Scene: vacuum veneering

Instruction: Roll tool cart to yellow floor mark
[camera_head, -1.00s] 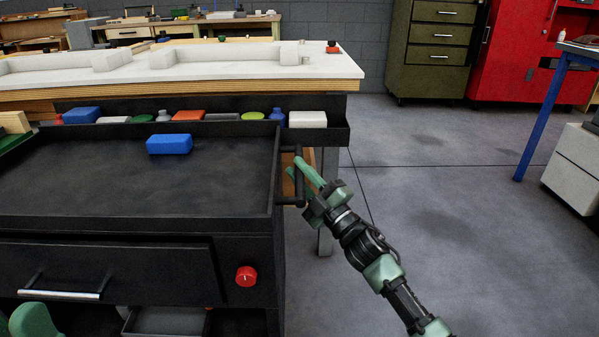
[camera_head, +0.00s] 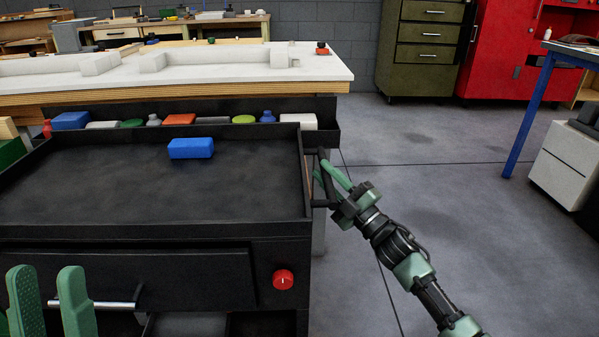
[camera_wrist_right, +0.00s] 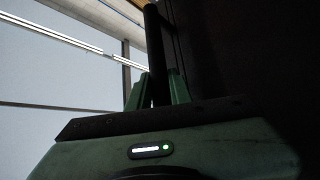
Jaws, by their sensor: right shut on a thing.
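The black tool cart (camera_head: 283,225) stands in front of me, with a shallow top tray, a drawer with a silver handle (camera_head: 110,304) and a red knob (camera_head: 283,280). My right gripper (camera_head: 328,183) is shut on the black side handle (camera_head: 325,165) at the cart's right. In the right wrist view the dark bar (camera_wrist_right: 156,60) passes between the fingers. My left gripper (camera_head: 47,278) is at the lower left before the drawer, its two green fingers apart. Whether they touch the silver handle is unclear. No yellow floor mark shows in these views.
A blue block (camera_head: 191,148) lies in the cart's tray. Behind the cart, a bench (camera_head: 240,72) carries a white slab, with a dark trough of small items along its front. Grey floor (camera_head: 440,200) is open at right, up to a blue-legged table (camera_head: 522,125) and white cabinet (camera_head: 572,165).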

